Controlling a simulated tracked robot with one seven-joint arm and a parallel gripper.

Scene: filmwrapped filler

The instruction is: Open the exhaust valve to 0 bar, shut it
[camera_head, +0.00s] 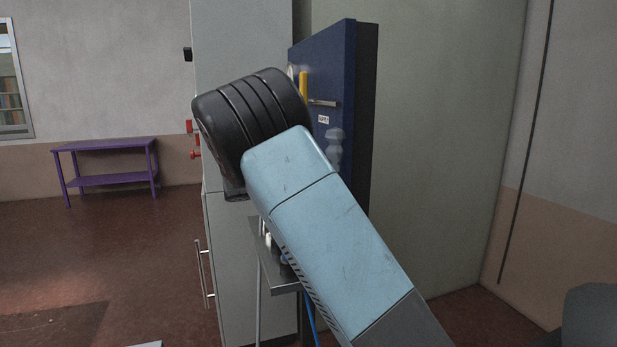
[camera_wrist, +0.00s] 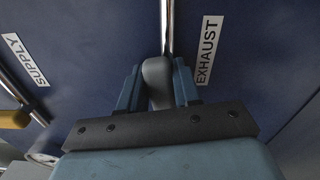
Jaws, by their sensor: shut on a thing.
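A dark blue panel (camera_wrist: 100,30) fills the wrist view, tilted in the picture. A white EXHAUST label (camera_wrist: 210,50) is on it, beside a chrome pipe (camera_wrist: 167,28). The grey exhaust valve handle (camera_wrist: 157,84) lies in line with this pipe. My gripper (camera_wrist: 157,70) is shut on the handle, one finger on each side. A SUPPLY label (camera_wrist: 25,59) and a yellow supply handle (camera_wrist: 14,119) are at the left. A round gauge (camera_wrist: 42,159) is partly cut off by my gripper; its reading cannot be told. In the head view my arm hides the gripper and the exhaust valve.
In the head view the blue panel (camera_head: 327,62) stands beside a tall grey cabinet (camera_head: 240,40). A small metal shelf (camera_head: 283,274) is below, behind my arm. A purple table (camera_head: 105,146) stands far left by the wall. The floor at left is clear.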

